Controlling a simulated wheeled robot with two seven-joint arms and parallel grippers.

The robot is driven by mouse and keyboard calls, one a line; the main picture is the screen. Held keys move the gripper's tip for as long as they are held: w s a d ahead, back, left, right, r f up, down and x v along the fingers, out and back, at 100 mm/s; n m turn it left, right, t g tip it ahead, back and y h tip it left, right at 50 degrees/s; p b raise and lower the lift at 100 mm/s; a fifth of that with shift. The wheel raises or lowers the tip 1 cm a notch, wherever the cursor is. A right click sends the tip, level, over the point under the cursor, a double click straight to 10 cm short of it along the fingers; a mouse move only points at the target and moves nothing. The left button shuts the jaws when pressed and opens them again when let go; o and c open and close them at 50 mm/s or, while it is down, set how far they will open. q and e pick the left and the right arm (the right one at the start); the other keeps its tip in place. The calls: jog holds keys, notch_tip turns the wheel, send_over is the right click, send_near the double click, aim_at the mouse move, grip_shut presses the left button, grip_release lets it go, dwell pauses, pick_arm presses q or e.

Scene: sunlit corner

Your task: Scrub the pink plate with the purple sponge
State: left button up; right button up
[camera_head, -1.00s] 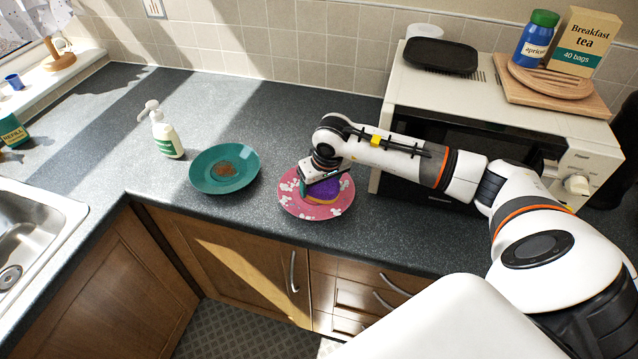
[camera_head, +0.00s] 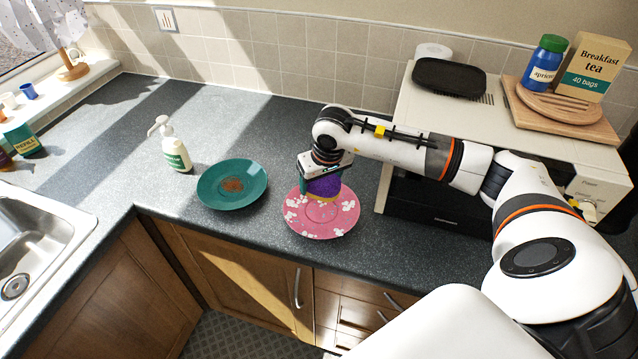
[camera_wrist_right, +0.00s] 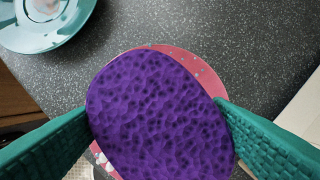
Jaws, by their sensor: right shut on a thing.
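In the right wrist view the sponge (camera_wrist_right: 160,115) sits between the two green fingers and hides most of the pink plate (camera_wrist_right: 185,57). My left gripper is not in view.
A teal plate (camera_head: 213,196) with a brown stain lies left of the pink plate. The microwave (camera_head: 402,125) is close on the right. The sink (camera_head: 35,235) is at far left. The worktop's front edge is near.

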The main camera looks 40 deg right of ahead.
jog(key=shift+r+p, duration=0.3)
jog(key=shift+r, duration=0.6)
jog(key=shift+s+r, duration=0.1)
jog(key=shift+r, duration=0.15)
